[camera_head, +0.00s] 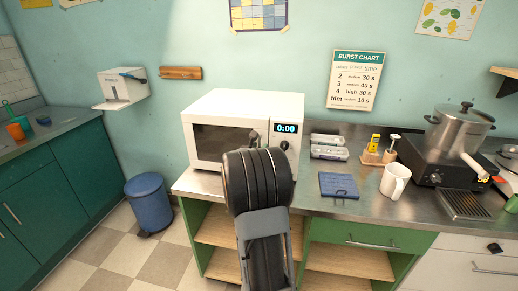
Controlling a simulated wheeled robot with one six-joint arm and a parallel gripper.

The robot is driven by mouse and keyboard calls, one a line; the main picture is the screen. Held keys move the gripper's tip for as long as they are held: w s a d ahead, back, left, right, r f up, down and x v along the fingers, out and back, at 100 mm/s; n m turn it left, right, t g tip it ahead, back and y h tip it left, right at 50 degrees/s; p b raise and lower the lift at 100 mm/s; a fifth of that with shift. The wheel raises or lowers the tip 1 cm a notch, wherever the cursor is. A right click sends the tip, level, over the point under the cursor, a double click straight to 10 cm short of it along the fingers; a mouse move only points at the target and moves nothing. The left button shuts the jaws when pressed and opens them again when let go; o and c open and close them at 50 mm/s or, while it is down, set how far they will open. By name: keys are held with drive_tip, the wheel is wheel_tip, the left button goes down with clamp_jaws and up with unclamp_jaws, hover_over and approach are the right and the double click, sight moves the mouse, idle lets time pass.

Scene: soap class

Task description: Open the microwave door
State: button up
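The white microwave (224,108) stands on the metal counter at the middle left. Its door (215,144), with a dark window, appears closed. The display (286,128) reads 0:00, and a dial sits below it on the right panel. A small grey part shows above my dark arm at the right side of the door, around the handle area; I cannot tell whether it is the handle or the tip of my gripper (254,137). My arm covers the lower right of the microwave front. My gripper's fingers are mostly hidden behind it.
A blue folded item (338,185), a white mug (395,180) and egg-carton-like boxes (328,152) lie right of the microwave. A steel pot (459,128) stands on a black burner further right. A blue bin (149,203) stands on the floor at left, with open floor around it.

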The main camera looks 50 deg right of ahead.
drive_tip(key=shift+d, duration=0.1)
drive_tip(key=shift+c, duration=0.2)
clamp_jaws()
idle(0.4)
